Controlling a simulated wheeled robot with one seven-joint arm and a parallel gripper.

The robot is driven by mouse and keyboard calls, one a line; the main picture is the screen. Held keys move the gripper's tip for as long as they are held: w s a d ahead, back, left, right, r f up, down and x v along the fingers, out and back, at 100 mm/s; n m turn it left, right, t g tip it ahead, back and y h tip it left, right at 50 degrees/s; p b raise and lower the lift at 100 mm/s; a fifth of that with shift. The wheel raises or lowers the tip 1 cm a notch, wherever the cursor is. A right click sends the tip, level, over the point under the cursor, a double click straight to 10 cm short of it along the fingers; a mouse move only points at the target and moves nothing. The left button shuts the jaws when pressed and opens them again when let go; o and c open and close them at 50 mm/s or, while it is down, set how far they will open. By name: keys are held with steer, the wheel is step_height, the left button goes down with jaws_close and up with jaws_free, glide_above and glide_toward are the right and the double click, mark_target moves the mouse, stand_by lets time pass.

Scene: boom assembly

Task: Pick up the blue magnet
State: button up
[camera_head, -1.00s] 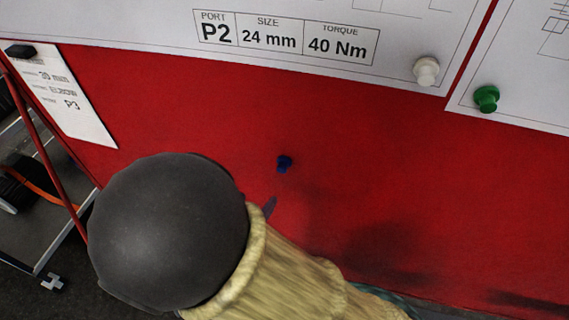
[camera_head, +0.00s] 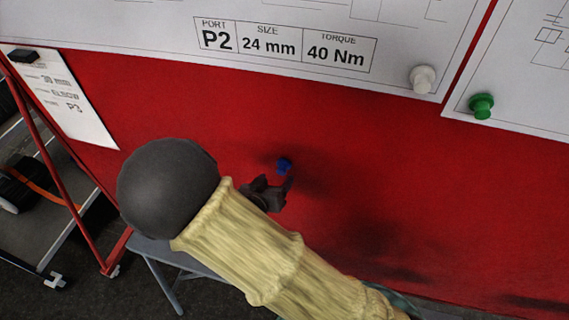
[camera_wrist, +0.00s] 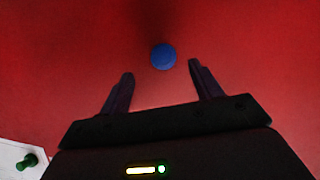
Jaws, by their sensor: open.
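The blue magnet (camera_head: 285,166) sits on the red panel (camera_head: 420,150), below the P2 sheet. In the wrist view the magnet (camera_wrist: 163,56) is a round blue disc, just beyond the fingertips and roughly midway between them. My gripper (camera_wrist: 160,70) is open and empty, with one dark finger to each side of the magnet's line. In the head view my gripper (camera_head: 280,187) is close to the magnet, just below it, and partly hidden behind my arm. I cannot tell the exact gap to the panel.
The white P2 sheet (camera_head: 150,32) is held by a white magnet (camera_head: 422,79). A green magnet (camera_head: 481,106) holds another sheet at right. A P3 sheet (camera_head: 70,95) with a black magnet (camera_head: 22,53) hangs at left. A red frame (camera_head: 50,170) stands at left. The panel around the blue magnet is bare.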

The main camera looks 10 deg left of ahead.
mark_target(280, 171)
steer(key=shift+w+d+f, duration=0.1)
steer(key=shift+w+f, duration=0.05)
steer(key=shift+w, duration=0.2)
steer(key=shift+w+p, duration=0.35)
steer(key=shift+p, duration=0.1)
steer(key=p+x, duration=0.1)
steer(key=x, duration=0.2)
steer(key=shift+w+p, duration=0.25)
steer(key=shift+p, duration=0.15)
steer(key=shift+w+f, duration=0.3)
steer(key=shift+w, duration=0.15)
